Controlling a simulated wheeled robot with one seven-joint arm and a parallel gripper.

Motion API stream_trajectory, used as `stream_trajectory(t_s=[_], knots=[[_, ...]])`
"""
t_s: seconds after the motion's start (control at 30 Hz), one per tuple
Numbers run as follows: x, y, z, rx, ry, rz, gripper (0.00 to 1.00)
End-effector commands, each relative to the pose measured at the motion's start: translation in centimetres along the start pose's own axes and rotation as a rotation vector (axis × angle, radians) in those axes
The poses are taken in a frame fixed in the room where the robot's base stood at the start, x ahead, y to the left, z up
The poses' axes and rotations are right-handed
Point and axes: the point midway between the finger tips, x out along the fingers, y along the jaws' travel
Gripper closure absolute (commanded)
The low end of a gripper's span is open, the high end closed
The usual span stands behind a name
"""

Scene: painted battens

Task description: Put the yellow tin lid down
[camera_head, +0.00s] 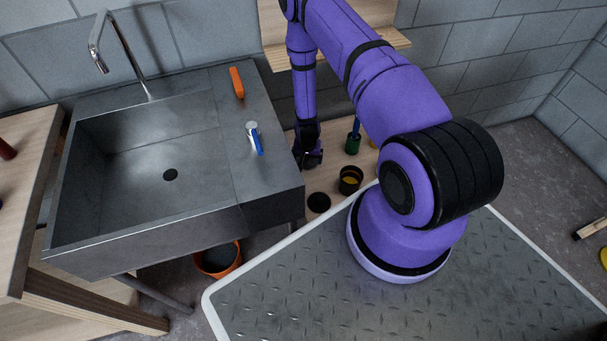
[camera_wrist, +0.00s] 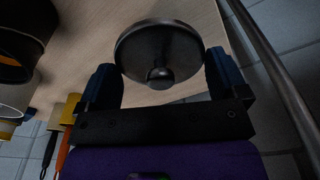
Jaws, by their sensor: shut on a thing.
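The lid (camera_wrist: 158,40) is a dark round disc with a small knob, seen in the wrist view. My gripper (camera_wrist: 162,78) has its two blue fingers on either side of the lid, shut on its rim. In the head view my gripper (camera_head: 311,158) points down over the wooden surface behind the sink unit's right side; the lid is hard to make out there. An open dark tin (camera_head: 350,181) with yellow inside stands to the right of and nearer than my gripper. A flat black disc (camera_head: 319,202) lies on the wood in front of it.
A green pot (camera_head: 353,142) with a blue handle stands behind the tin. The sink (camera_head: 160,150) is at left, with an orange object (camera_head: 237,82) and a blue-and-white one (camera_head: 254,138) on its ledge. An orange bucket (camera_head: 218,260) is below.

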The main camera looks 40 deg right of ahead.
Motion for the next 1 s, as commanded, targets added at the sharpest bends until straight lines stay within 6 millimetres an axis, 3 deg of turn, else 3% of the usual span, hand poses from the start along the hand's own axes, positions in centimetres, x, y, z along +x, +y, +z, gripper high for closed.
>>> stream_trajectory(t_s=[0.2, 0.47, 0.7, 1.0], knots=[[3.4, 0.0, 0.5, -0.001, -0.001, 0.0, 0.31], [5.2, 0.0, 0.7, -0.002, -0.001, 0.0, 0.31], [8.2, 0.0, 1.1, -0.002, -0.002, 0.0, 0.31], [8.4, -0.1, 1.1, -0.002, -0.001, -0.001, 0.31]])
